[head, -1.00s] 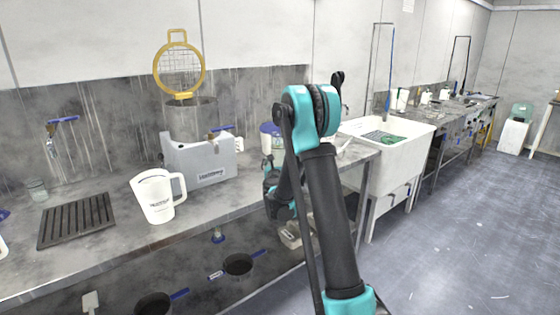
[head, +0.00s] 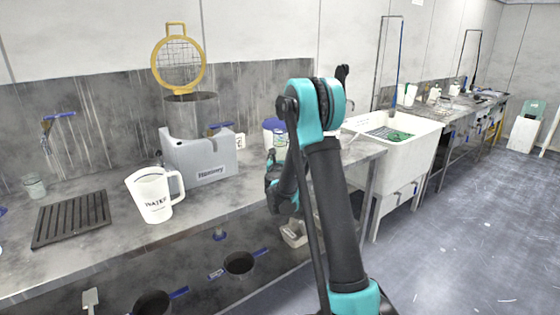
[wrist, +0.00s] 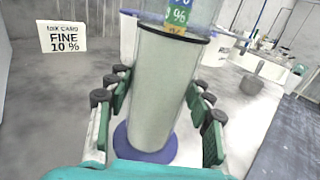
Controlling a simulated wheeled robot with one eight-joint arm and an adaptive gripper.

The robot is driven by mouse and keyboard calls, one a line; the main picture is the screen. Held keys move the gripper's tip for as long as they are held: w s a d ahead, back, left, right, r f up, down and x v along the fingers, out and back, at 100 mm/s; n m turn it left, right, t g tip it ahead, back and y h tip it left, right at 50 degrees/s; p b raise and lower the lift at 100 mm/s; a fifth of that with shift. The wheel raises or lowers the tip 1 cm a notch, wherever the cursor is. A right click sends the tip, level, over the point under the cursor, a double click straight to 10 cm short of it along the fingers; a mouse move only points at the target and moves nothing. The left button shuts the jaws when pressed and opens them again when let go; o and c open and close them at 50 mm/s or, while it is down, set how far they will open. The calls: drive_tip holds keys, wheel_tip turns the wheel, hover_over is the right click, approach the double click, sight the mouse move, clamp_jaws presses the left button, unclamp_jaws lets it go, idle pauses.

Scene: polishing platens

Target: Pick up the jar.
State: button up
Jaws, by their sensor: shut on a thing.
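The jar (wrist: 160,95) is a clear, upright cylinder with pale contents, a dark ring, a green label on its upper part and a blue disc at its lower end. It fills the middle of the wrist view. My gripper (wrist: 160,105) is shut on it, with dark green pads against both sides. In the head view my gripper (head: 273,180) is by the bench's right end, partly hidden by my arm. A small part of what looks like the jar (head: 279,143) shows above it. I cannot tell whether the jar's base touches the bench.
A white card reading "FINE 10 %" (wrist: 63,37) stands left of the jar. A white tub with a blue lid (head: 269,130) is close behind. A grey machine (head: 205,160), a white jug (head: 150,195) and a sink (head: 418,150) are along the bench. The floor at right is clear.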

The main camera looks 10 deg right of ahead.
clamp_jaws()
drive_tip(key=shift+r, duration=0.15)
